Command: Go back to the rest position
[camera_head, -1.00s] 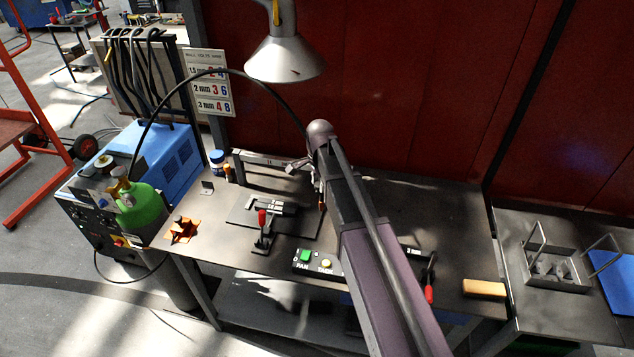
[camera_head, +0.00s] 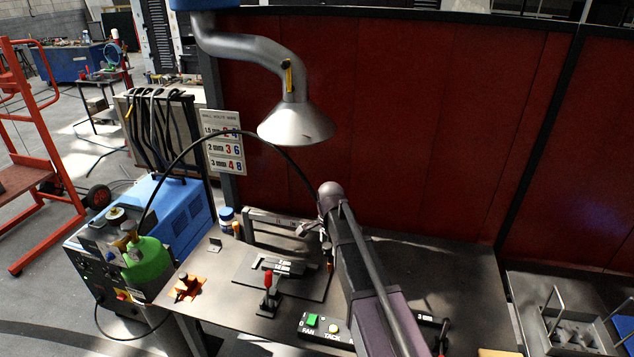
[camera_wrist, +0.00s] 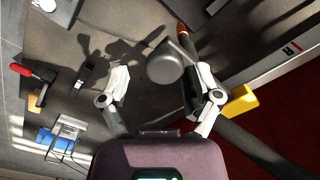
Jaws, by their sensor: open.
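My gripper (camera_wrist: 160,75) shows in the wrist view with its two fingers spread apart. A dark grey rounded piece (camera_wrist: 166,66) shows between and beyond the fingers, close to the right one; whether it touches that finger I cannot tell. In the head view my arm rises from the bottom to its rounded joint, and my gripper (camera_head: 313,230) is small and partly hidden behind the arm, above the back of the workbench (camera_head: 440,262). A black cable (camera_head: 250,133) arcs from the welder area to behind my arm.
A lamp-like hood (camera_head: 297,124) hangs above the bench. A blue welder (camera_head: 180,210) and green cylinder (camera_head: 148,262) stand at left. A red-handled clamp (camera_head: 268,282) and a control box (camera_head: 325,328) are on the bench. A dark red wall (camera_head: 430,120) closes the back.

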